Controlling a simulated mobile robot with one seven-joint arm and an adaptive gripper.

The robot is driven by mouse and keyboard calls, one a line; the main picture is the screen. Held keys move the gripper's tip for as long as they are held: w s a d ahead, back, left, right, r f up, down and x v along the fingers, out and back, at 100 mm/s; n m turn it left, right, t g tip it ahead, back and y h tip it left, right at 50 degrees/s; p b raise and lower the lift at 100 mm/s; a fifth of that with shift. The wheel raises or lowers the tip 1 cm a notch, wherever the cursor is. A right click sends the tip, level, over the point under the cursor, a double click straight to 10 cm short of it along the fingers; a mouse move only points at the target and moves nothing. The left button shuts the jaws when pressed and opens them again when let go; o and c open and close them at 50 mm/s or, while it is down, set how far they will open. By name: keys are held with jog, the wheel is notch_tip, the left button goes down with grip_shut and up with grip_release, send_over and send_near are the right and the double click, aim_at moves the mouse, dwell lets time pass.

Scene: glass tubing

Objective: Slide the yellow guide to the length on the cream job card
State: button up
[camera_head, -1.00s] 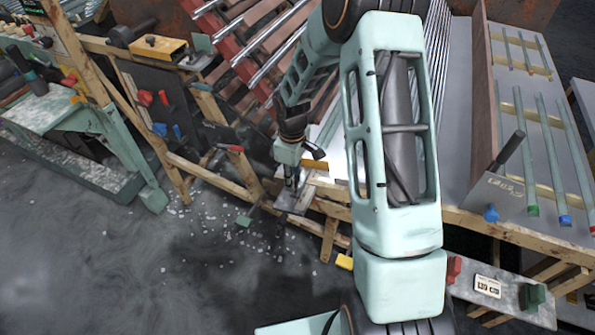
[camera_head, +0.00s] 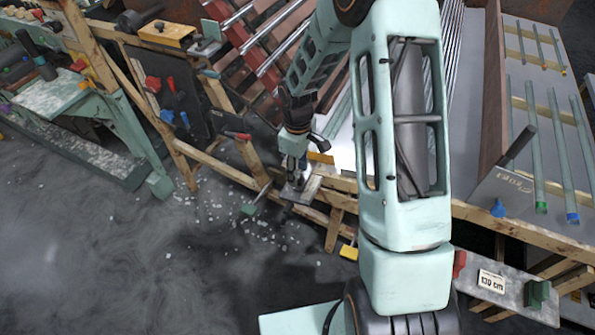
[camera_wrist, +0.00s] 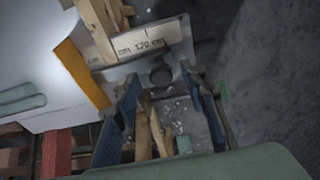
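The yellow guide (camera_head: 320,158) stands upright at the edge of the pale bench surface. In the wrist view the guide (camera_wrist: 82,75) is an orange-yellow strip left of my gripper. Beside it a metal plate carries a scale (camera_wrist: 147,41) with a "120 cm" mark. A dark round knob (camera_wrist: 161,75) sits on the plate. My gripper (camera_wrist: 160,80) is open, its two blue fingers on either side of the knob with gaps visible. In the head view my gripper (camera_head: 294,184) is low over the plate. The cream job card (camera_head: 491,281) shows a number in cm, too small to read surely.
Pale green glass tubes (camera_head: 538,150) lie on the right-hand rack beside a brown upright board. Wooden rails (camera_head: 225,168) run around my gripper. A green block (camera_head: 248,209) on a rod shows below left of it. The grey floor at left is open, with scattered chips.

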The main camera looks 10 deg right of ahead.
notch_tip(320, 180, up, 12)
jog(key=shift+f, duration=0.25)
dwell(0.5)
